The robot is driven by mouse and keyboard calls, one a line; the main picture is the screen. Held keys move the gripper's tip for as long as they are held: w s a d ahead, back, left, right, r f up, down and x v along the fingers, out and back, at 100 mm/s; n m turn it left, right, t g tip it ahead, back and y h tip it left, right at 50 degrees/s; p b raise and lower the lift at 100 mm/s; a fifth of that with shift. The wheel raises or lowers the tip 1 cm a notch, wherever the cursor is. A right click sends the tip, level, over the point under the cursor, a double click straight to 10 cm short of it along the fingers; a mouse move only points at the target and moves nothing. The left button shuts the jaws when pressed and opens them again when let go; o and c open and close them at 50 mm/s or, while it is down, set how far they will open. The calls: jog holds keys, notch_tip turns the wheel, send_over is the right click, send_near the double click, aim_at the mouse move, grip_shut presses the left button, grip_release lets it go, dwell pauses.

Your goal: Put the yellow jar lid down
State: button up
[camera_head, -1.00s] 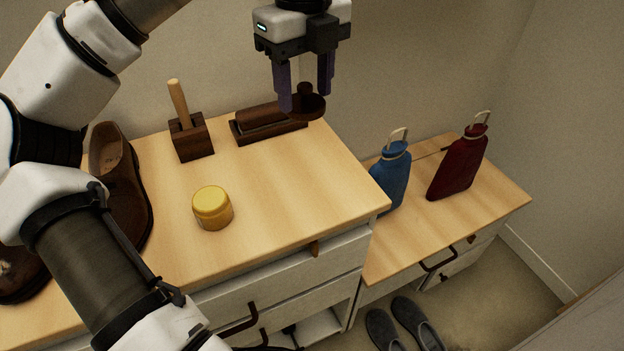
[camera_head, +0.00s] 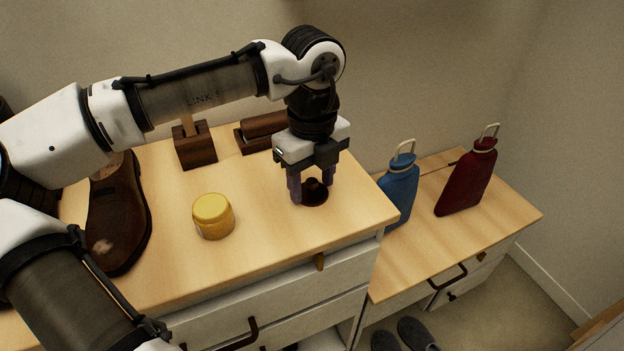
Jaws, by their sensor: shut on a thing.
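My gripper (camera_head: 312,190) is low over the right part of the wooden cabinet top (camera_head: 262,215). It is shut on a dark brown round piece with a knob (camera_head: 315,197), which looks like a lid. The piece is at or just above the wood; I cannot tell whether it touches. A yellow jar (camera_head: 214,224) stands upright to the left of my gripper, apart from it. Its yellow lid (camera_head: 211,207) sits on top of it.
A brown shoe (camera_head: 120,220) stands at the left. A dark wooden block with a handle (camera_head: 194,150) and a dark brush-like piece (camera_head: 262,133) are at the back. Blue (camera_head: 401,190) and red (camera_head: 467,178) bottles stand on the lower cabinet. Wood around the jar is clear.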

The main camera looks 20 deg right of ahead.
aim_at(312, 181)
jog(key=o, duration=0.9)
jog(key=shift+f, duration=0.1)
jog(key=shift+o, duration=0.2)
notch_tip(312, 181, up, 12)
jog(key=p, duration=0.2)
